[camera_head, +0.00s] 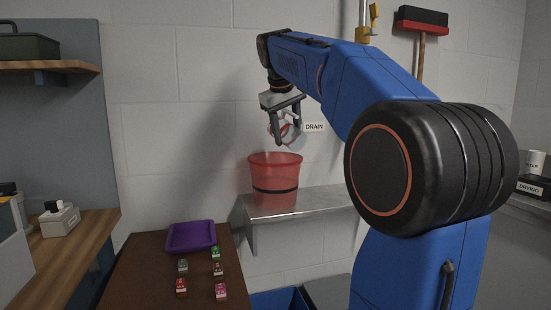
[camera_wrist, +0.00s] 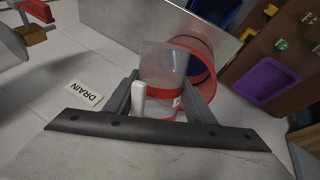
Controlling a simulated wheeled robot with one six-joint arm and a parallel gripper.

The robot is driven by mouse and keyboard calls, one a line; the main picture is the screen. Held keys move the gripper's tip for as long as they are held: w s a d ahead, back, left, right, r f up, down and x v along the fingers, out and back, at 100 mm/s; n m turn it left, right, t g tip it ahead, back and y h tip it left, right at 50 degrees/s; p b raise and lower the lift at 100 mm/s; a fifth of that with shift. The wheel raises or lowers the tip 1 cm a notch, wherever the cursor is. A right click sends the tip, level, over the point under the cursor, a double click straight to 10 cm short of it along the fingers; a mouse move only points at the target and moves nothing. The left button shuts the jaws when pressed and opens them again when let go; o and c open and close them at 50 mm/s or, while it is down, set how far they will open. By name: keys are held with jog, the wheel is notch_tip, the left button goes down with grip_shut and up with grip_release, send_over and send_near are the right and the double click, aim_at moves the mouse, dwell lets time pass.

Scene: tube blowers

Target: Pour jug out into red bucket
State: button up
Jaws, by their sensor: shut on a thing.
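A clear jug with a red band (camera_wrist: 163,62) is between the fingers of my gripper (camera_wrist: 165,100) in the wrist view. My gripper is shut on it. In the head view my gripper (camera_head: 287,128) holds the jug above the red bucket (camera_head: 274,185), and the jug looks tilted with its mouth down to the left. A faint pale streak shows just over the bucket's rim; I cannot tell whether it is liquid. The bucket stands upright on a metal shelf, with a dark band around it. Its open mouth also shows in the wrist view (camera_wrist: 211,78), beside the jug. The bucket's contents are unclear.
The metal shelf (camera_head: 318,201) runs along the wall below a DRAIN label (camera_head: 314,127). A brown table (camera_head: 150,270) at the lower left holds a purple tray (camera_head: 191,237) and several small coloured items. A wooden bench (camera_head: 70,255) stands at the left.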

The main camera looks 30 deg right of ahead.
aim_at(287, 122)
jog(key=t, duration=0.2)
jog(key=r+m+t, duration=0.1)
jog(key=shift+s+r+t, duration=0.1)
jog(key=shift+r+t, duration=0.05)
jog(key=shift+t, duration=0.25)
jog(key=shift+r+m+t+h, duration=0.15)
jog(key=shift+r+m+t, duration=0.25)
jog(key=shift+t, duration=1)
jog(key=shift+r+m+t+h, duration=0.2)
jog(key=shift+r+t, duration=0.3)
jog(key=shift+t, duration=0.9)
